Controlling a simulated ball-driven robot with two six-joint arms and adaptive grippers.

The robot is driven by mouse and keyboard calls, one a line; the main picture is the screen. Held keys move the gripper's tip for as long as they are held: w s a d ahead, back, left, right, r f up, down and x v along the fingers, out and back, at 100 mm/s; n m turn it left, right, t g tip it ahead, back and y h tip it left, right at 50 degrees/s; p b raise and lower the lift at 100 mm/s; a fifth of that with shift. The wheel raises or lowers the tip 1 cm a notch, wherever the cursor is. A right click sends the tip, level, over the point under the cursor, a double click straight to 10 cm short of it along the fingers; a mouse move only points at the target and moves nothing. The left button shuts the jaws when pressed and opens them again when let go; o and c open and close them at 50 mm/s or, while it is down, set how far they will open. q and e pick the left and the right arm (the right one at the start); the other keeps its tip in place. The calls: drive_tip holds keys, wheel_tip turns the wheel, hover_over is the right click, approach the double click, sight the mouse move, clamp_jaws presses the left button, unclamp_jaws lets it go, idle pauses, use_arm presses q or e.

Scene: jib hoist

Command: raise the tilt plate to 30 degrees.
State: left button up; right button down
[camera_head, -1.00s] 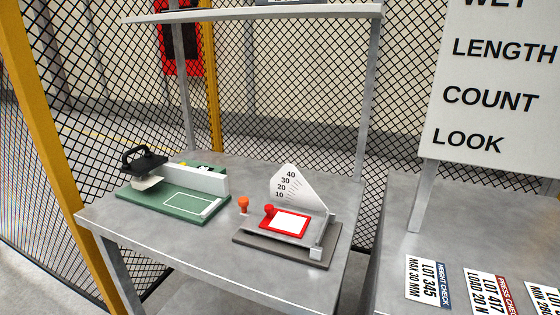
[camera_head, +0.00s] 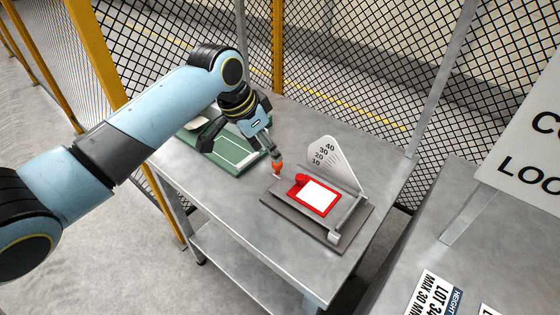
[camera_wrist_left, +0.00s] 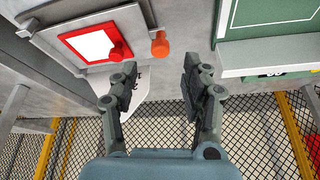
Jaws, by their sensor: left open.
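The tilt plate (camera_head: 345,208) lies low, close to flat, on its grey base (camera_head: 286,214) on the table. It carries a red-framed white panel (camera_head: 319,197) and a red knob (camera_head: 301,180). A white scale (camera_head: 327,158) marked 10 to 40 stands behind it. An orange knob (camera_head: 278,167) stands beside the base; it also shows in the left wrist view (camera_wrist_left: 160,45). My left gripper (camera_head: 240,152) is open and empty, behind and left of the tilt plate. In the left wrist view, the red knob (camera_wrist_left: 121,52) lies beyond the open fingers (camera_wrist_left: 148,88), apart from them.
A green board (camera_head: 236,157) sits left of the tilt plate, partly hidden by my left arm. Wire mesh fencing (camera_head: 360,70) stands behind the table (camera_head: 225,205). A second table with labels (camera_head: 437,296) and a white sign (camera_head: 525,145) is at the right. The table's front is clear.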

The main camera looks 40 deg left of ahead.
sight(277, 165)
use_arm(q)
drive_tip(key=x, duration=0.7)
drive_tip(key=shift+w+f+b, duration=0.1)
drive_tip(key=shift+f+b, duration=0.2)
drive_tip(key=shift+b, duration=0.05)
clamp_jaws()
